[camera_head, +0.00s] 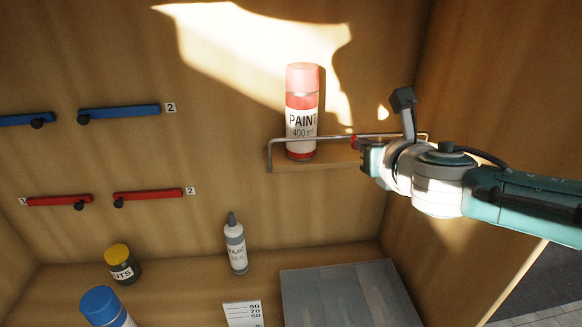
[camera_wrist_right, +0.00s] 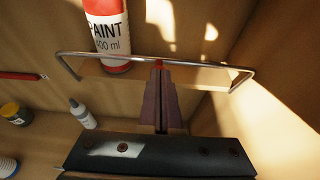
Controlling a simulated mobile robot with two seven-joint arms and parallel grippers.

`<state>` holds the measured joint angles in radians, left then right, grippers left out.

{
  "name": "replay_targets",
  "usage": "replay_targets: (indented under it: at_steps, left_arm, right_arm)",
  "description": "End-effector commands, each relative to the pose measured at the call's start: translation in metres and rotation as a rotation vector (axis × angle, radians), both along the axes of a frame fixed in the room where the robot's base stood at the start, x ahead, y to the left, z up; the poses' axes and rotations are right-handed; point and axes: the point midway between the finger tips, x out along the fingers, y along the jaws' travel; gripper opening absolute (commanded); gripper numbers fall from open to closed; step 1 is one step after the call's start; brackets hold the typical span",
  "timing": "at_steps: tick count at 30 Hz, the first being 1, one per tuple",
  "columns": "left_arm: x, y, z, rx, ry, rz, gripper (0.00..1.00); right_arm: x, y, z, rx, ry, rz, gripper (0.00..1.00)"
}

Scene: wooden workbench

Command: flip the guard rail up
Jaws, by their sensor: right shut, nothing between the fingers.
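The guard rail (camera_head: 275,142) is a thin metal bar in front of a small wooden shelf (camera_head: 310,164) on the back wall. It stands raised, crossing the lower part of a red and white paint can (camera_head: 301,125) on the shelf. In the right wrist view the rail (camera_wrist_right: 200,63) spans the picture, with the can (camera_wrist_right: 107,30) behind it. My right gripper (camera_head: 356,144) is shut and empty, coming from the right. Its fingertips (camera_wrist_right: 158,64) are at the rail's middle; I cannot tell whether they touch it. My left gripper is out of view.
Blue bars (camera_head: 120,111) and red bars (camera_head: 148,193) are mounted on the back wall at left. Below stand a sealant bottle (camera_head: 236,245), a yellow-lidded jar (camera_head: 121,265), a blue-capped can (camera_head: 103,307) and a grey box (camera_head: 345,295). A side wall (camera_head: 480,130) is close on the right.

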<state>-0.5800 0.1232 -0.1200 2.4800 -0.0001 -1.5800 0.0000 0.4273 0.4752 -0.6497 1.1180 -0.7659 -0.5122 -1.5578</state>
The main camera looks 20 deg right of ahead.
Motion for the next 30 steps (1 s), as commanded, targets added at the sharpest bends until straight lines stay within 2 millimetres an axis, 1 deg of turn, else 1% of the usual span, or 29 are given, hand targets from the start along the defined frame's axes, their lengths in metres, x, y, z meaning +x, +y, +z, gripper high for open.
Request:
replay_targets:
  at_steps: [1, 5, 15, 30]
  left_arm:
    - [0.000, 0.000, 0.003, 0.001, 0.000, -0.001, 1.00]
    - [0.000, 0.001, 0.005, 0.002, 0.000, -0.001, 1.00]
    - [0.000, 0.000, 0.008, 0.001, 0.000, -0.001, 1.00]
    - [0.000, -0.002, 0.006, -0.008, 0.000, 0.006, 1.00]
  right_arm:
    - [0.004, -0.001, 0.005, -0.001, -0.001, -0.001, 0.00]
    - [0.012, -0.003, 0.011, 0.000, -0.002, 0.000, 0.00]
    - [0.023, -0.006, 0.018, 0.001, -0.001, 0.000, 0.00]
    - [0.027, -0.010, 0.019, 0.001, -0.003, -0.006, 0.00]
